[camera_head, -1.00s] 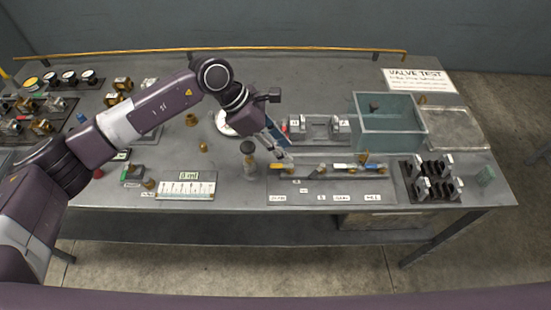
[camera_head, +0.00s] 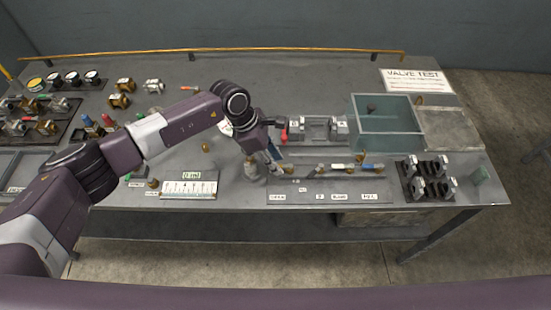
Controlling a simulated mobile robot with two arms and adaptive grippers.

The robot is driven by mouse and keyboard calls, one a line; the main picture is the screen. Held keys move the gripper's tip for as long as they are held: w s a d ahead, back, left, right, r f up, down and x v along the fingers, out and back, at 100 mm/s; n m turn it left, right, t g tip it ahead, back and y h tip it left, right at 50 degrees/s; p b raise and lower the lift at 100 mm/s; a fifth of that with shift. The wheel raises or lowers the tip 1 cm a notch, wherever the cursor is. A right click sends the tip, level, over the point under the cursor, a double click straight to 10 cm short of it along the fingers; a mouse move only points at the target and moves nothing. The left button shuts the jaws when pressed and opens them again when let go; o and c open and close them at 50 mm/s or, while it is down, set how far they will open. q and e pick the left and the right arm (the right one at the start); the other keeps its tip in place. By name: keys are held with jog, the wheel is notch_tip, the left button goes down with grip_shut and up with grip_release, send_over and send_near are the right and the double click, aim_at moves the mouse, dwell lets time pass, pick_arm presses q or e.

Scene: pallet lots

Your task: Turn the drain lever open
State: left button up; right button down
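The valve test fixture is a dark plate (camera_head: 325,191) with small white labels along its front edge. A horizontal run of valve parts sits on it, with a blue part (camera_head: 373,167) at its right and a brass-coloured part (camera_head: 361,157) beside that. I cannot tell which part is the drain lever, and the labels are too small to read. My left gripper (camera_head: 277,160) points down at the left end of this run, close to it. Contact and finger opening are unclear at this size. My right gripper is not in view.
A clear open tank (camera_head: 387,138) stands behind the fixture, with a clamp-like vise (camera_head: 318,129) to its left. A black rack (camera_head: 428,188) is to the right. A white gauge card (camera_head: 189,190) lies to the left. A yellow rail (camera_head: 290,50) runs along the back edge.

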pick_arm(q)
jog(key=shift+c, duration=0.3)
grip_shut()
